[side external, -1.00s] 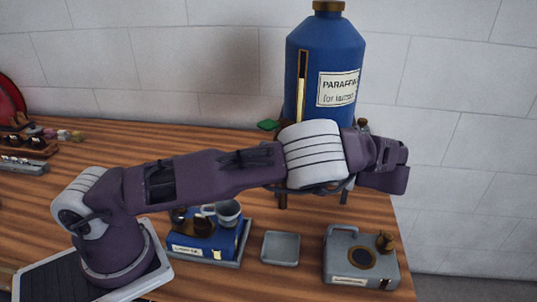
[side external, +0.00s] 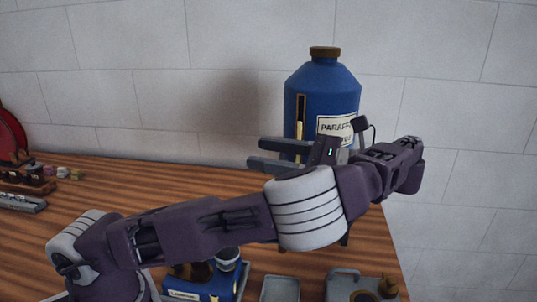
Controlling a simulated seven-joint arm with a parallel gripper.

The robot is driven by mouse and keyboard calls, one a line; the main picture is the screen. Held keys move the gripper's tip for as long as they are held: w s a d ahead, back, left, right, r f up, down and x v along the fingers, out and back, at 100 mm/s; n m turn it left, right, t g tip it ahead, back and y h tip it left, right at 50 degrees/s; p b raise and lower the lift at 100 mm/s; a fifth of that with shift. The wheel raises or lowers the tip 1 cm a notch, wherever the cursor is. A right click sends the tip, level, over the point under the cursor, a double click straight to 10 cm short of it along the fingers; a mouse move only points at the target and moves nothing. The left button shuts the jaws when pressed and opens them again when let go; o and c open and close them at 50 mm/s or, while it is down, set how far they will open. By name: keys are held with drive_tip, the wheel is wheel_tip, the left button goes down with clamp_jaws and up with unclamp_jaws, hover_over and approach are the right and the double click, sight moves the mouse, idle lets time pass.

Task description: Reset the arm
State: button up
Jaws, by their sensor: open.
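My gripper (side external: 257,153) is open, with its two grey fingers pointing left. Nothing shows between them. It is in front of the lower part of a big blue paraffin bottle (side external: 320,85) in the side view, overlapping it in the picture; I cannot tell the gap in depth. My purple arm reaches across the table from the lower left, with its wrist at the right.
A blue box (side external: 200,283) with a cup (side external: 228,257) stands below my arm. A small grey tray (side external: 280,289) and a grey case (side external: 345,280) stand to its right, cut off by the frame. Small items and a red disc (side external: 10,135) are at far left. A white wall is behind.

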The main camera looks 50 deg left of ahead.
idle(0.3)
drive_tip(key=s+a+f+n+t+h, duration=0.2)
drive_tip(key=s+a+f+t+h, duration=0.25)
drive_tip(key=s+a+h, duration=0.45)
drive_tip(key=s+d+r+n+t+h, duration=0.1)
drive_tip(key=s+d+n+t+h, duration=0.4)
drive_tip(key=s+d+t, duration=0.3)
drive_tip(key=d+n+t, duration=0.1)
drive_tip(key=d+t, duration=0.2)
drive_tip(key=shift+s+d+r+n+h, duration=0.2)
drive_tip(key=shift+d+r+n+h, duration=0.05)
drive_tip(key=shift+d+n+h, duration=0.15)
